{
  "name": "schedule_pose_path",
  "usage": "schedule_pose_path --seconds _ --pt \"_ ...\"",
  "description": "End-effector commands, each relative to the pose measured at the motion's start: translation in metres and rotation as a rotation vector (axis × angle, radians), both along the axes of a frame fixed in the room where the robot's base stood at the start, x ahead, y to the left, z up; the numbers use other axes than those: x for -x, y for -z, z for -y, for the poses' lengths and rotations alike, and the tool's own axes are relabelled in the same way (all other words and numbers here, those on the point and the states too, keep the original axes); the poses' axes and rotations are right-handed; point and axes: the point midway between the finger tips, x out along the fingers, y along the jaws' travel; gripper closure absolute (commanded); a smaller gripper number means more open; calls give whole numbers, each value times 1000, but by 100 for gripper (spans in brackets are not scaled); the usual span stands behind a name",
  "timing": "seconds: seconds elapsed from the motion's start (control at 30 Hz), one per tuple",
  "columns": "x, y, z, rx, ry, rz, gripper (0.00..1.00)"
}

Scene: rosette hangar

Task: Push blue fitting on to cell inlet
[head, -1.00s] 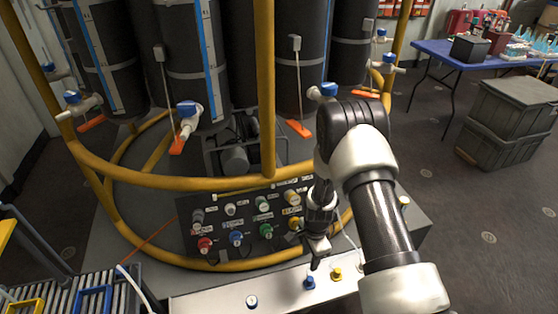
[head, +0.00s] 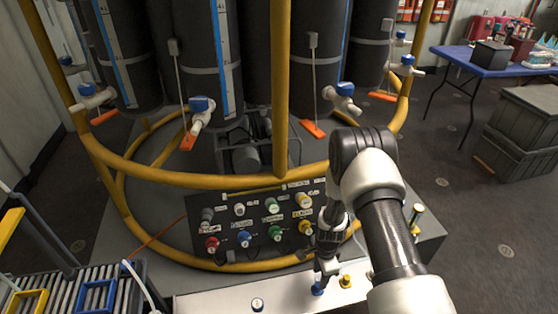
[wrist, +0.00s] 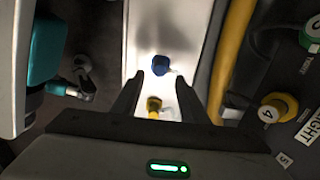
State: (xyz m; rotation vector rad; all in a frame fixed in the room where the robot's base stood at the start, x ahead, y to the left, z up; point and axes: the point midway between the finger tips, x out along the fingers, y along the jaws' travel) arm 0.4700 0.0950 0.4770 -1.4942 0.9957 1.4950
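The blue fitting (head: 318,288) stands on a white bench strip (head: 215,304) at the bottom of the head view. In the wrist view the blue fitting (wrist: 161,65) lies ahead of the fingertips, roughly midway between their lines. My gripper (head: 326,268) is just above it and partly covers it in the head view. The wrist view shows the gripper (wrist: 160,88) open, with nothing between the fingertips. A yellow fitting (head: 346,281) stands to the right of the blue one; the wrist view shows it nearer my palm (wrist: 153,104). I cannot tell which part is the cell inlet.
A dark panel (head: 225,222) with labelled coloured knobs or ports stands behind the strip. A yellow tubular frame (head: 200,264) curves around the tall dark cylinders. A small white round part (head: 257,304) sits on the strip at left. The wrist view shows a teal object (wrist: 48,45) at left.

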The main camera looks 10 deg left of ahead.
Motion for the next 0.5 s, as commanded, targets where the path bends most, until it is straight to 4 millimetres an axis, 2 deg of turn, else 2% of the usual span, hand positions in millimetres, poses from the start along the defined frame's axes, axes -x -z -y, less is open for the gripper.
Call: schedule_pose_path --seconds 0.03,0.3,0.5 --pt "0 11 0 0 1 -1 60" --pt "0 53 0 0 0 0 60" --pt "-1 69 0 0 -1 1 60"
